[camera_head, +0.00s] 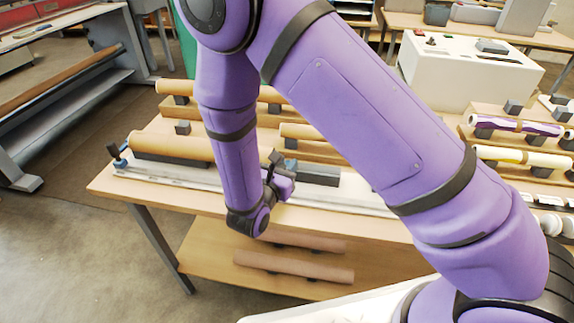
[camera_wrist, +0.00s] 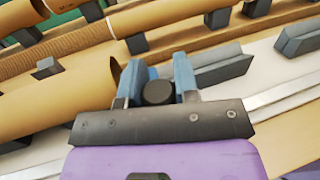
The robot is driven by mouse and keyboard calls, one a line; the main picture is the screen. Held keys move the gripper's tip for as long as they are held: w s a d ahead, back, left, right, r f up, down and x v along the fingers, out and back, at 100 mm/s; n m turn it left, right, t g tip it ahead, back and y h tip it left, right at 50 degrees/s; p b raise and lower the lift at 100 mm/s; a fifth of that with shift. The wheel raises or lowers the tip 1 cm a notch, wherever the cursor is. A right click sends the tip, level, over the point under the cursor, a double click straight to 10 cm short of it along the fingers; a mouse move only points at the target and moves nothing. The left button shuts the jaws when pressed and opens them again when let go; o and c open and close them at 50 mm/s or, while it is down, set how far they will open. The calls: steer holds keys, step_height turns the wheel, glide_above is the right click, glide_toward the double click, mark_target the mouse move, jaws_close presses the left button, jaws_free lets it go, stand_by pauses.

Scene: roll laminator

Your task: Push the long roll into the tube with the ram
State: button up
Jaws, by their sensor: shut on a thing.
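A wide tan cardboard tube (camera_head: 172,146) lies on a dark cradle along the pale rail at the left of the table. In the wrist view its open end (camera_wrist: 115,78) is just left of my fingers. My gripper (camera_head: 276,166) is low over the rail, right of that tube. In the wrist view its blue fingers (camera_wrist: 158,68) are shut on a round black knob (camera_wrist: 158,92), which looks like part of the ram. The rest of the ram is hidden by my gripper. I cannot pick out the long roll for sure; the tube's inside is not visible.
An empty grey cradle (camera_head: 318,173) lies right of my gripper. Other rolls (camera_head: 300,131) rest on racks behind. Brown rolls (camera_head: 293,267) lie on the shelf below. A white machine (camera_head: 465,75) stands behind.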

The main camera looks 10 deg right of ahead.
steer(key=shift+w+a, duration=0.2)
steer(key=shift+a, duration=0.25)
steer(key=shift+w+a, duration=0.2)
steer(key=shift+a, duration=0.25)
steer(key=o, duration=0.9)
steer(key=shift+s, duration=0.1)
steer(key=v, duration=1)
steer(key=shift+s+a, duration=0.2)
steer(key=shift+s, duration=0.05)
